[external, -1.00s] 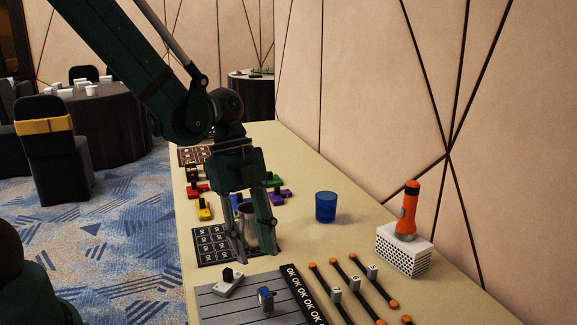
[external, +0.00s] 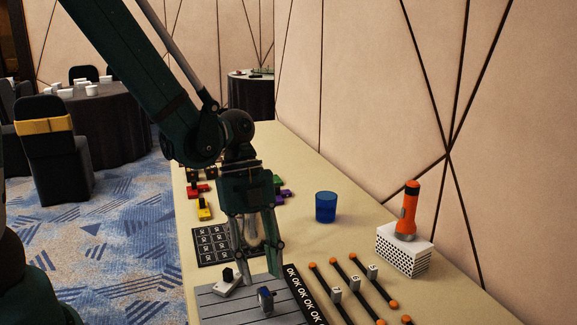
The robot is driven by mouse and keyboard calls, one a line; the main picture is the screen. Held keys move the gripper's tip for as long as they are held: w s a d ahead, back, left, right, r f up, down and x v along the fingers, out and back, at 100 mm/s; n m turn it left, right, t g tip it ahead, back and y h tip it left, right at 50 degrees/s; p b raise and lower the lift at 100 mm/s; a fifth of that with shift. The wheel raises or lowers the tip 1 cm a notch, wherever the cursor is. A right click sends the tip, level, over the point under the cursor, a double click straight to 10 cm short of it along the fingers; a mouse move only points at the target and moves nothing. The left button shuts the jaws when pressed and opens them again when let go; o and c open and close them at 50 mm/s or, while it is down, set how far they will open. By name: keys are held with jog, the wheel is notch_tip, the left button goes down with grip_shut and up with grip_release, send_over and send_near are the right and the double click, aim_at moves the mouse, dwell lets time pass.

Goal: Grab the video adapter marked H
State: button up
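Three short black cables with orange ends lie on the table at the right front, each with a small white tag: left tag (external: 337,296), middle tag (external: 354,284), right tag (external: 372,272). The tags carry marks too small to read, so I cannot tell which item is marked H. A white piece with a black knob (external: 227,283) and a small blue-grey piece (external: 266,299) sit on the grey slatted board (external: 215,309). My gripper (external: 261,277) points down over this board's back part, fingers apart, just behind the blue-grey piece. Nothing shows held.
A black strip lettered OK (external: 303,296) edges the board. A blue cup (external: 326,207) and an orange flashlight (external: 408,210) on a white box (external: 404,250) stand to the right. A dark labelled grid (external: 211,242) and coloured pieces lie farther back. A silver cup shows behind my fingers.

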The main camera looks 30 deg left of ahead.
aim_at(265, 291)
jog(key=shift+s+d+f, duration=0.1)
jog(key=shift+f, duration=0.15)
jog(key=shift+f, duration=0.15)
jog(key=shift+b+x, duration=1)
jog(key=shift+x, duration=1.5)
jog(key=shift+s+d, duration=0.15)
jog(key=shift+d, duration=0.05)
jog(key=shift+c, duration=0.3)
jog(key=c, duration=0.8)
